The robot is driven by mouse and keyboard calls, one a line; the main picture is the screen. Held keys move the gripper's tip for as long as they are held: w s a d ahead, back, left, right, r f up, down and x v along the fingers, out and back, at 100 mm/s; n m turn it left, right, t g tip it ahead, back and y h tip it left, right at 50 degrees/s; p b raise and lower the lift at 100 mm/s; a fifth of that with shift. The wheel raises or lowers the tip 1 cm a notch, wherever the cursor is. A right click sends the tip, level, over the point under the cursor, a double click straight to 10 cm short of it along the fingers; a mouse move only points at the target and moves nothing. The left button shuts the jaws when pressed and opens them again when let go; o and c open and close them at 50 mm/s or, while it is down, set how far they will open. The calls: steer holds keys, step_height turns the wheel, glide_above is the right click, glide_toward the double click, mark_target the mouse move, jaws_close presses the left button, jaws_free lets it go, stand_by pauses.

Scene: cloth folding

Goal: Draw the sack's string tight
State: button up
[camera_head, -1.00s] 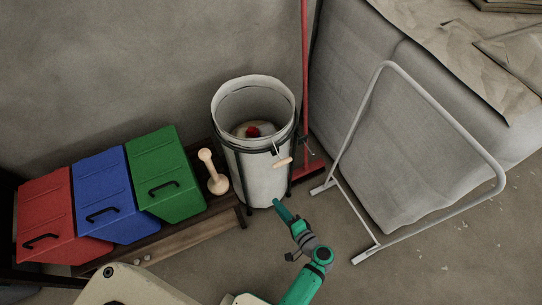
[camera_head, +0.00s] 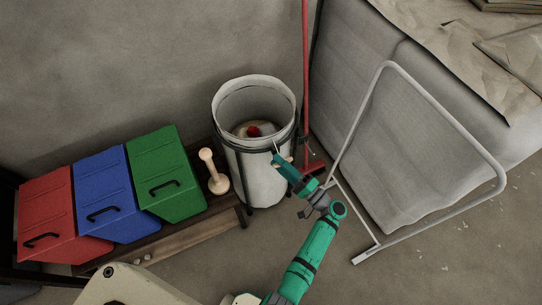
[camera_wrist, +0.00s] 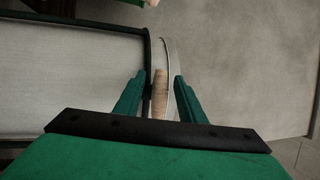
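The sack (camera_head: 262,180) is pale and stands upright with its wide mouth open, held in a dark frame. A red item (camera_head: 254,132) lies inside it. A wooden toggle hangs at the sack's front right rim; my gripper largely covers it in the head view. In the wrist view the toggle (camera_wrist: 160,94) lies between the fingers of my gripper (camera_wrist: 159,77), with gaps on both sides. My gripper is open around it. A thin pale line (camera_wrist: 165,50) runs up past the toggle, perhaps the string. My gripper (camera_head: 277,160) is close to the rim in the head view.
Red (camera_head: 45,218), blue (camera_head: 105,195) and green (camera_head: 166,174) bins stand left on a low wooden platform (camera_head: 185,236), with a pale wooden pestle-like object (camera_head: 214,172). A red pole (camera_head: 305,70) stands behind the sack. A white metal frame (camera_head: 440,110) stands right, by a covered block (camera_head: 385,140).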

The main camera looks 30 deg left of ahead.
steer(key=shift+x, duration=2.1)
jaws_close()
